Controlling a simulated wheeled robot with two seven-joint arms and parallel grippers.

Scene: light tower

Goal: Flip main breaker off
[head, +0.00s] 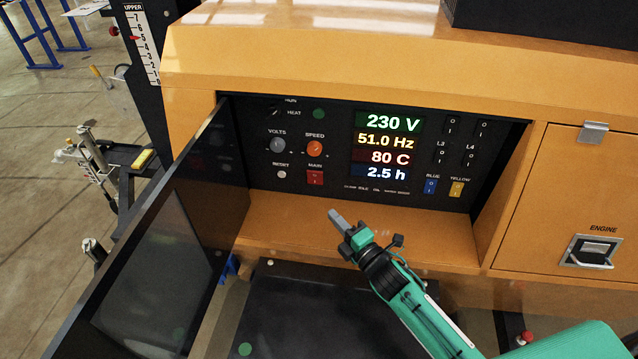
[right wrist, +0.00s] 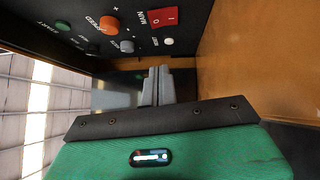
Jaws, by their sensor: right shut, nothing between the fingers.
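The main breaker is a red rocker switch (head: 315,177) under the MAIN label on the black control panel (head: 290,185). It also shows in the right wrist view (right wrist: 163,18), with I and O marks on it. My right gripper (head: 335,216) is shut and empty, in front of and below the breaker, apart from the panel. In the right wrist view its fingertips (right wrist: 159,70) are together, pointing toward the panel below the switch. Which way the rocker is pressed is too small to tell. My left gripper is not in view.
An orange speed knob (head: 315,148), a grey volts knob (head: 277,144) and a reset button (head: 281,174) sit near the breaker. A lit display (head: 388,147) is to the right. The dark panel door (head: 165,240) stands open at the left. An orange ledge (head: 300,220) lies below.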

